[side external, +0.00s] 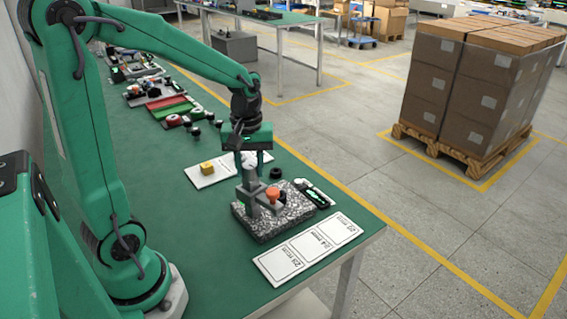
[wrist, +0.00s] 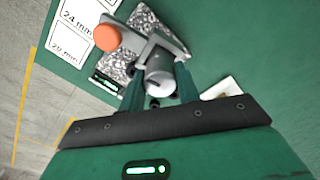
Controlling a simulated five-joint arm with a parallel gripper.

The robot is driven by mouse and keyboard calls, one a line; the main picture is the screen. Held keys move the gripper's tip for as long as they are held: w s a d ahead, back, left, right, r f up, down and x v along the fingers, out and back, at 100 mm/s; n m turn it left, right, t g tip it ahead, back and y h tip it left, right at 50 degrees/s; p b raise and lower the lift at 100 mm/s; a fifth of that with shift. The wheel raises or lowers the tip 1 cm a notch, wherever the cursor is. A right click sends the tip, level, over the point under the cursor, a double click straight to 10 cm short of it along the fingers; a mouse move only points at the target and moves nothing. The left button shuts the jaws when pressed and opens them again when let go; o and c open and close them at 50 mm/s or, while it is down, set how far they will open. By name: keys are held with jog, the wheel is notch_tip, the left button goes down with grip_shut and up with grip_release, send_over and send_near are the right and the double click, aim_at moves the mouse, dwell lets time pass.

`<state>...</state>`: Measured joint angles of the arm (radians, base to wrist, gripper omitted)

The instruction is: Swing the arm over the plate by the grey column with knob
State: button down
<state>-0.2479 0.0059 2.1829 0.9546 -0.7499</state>
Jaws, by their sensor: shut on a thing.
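The speckled granite plate (side external: 262,228) lies near the right end of the green bench; part of it shows in the wrist view (wrist: 113,66). A grey column (side external: 250,182) with a side arm stands on it. An orange knob (side external: 272,195) is on the arm and shows in the wrist view (wrist: 108,36). My gripper (side external: 249,160) is above the plate, pointing down, with its fingers shut on the grey column. In the wrist view its light round top (wrist: 159,72) sits between the fingers. The fingers hide its sides.
White cards with sizes in mm (side external: 309,248) lie in front of the plate. A dark green-lit device (side external: 316,194) lies at its right side. A black round part (side external: 275,173) is behind it. A yellow block (side external: 207,168) sits on a white card to the left.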

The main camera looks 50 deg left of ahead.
jog(key=n, duration=0.4)
jog(key=shift+r+n, duration=0.15)
jog(key=shift+n, duration=0.25)
jog(key=n, duration=0.3)
jog(key=shift+n, duration=0.3)
jog(key=n, duration=0.3)
jog(key=shift+n, duration=0.3)
jog(key=shift+a+n, duration=0.1)
jog(key=shift+n, duration=1.7)
jog(key=c, duration=1)
grip_release()
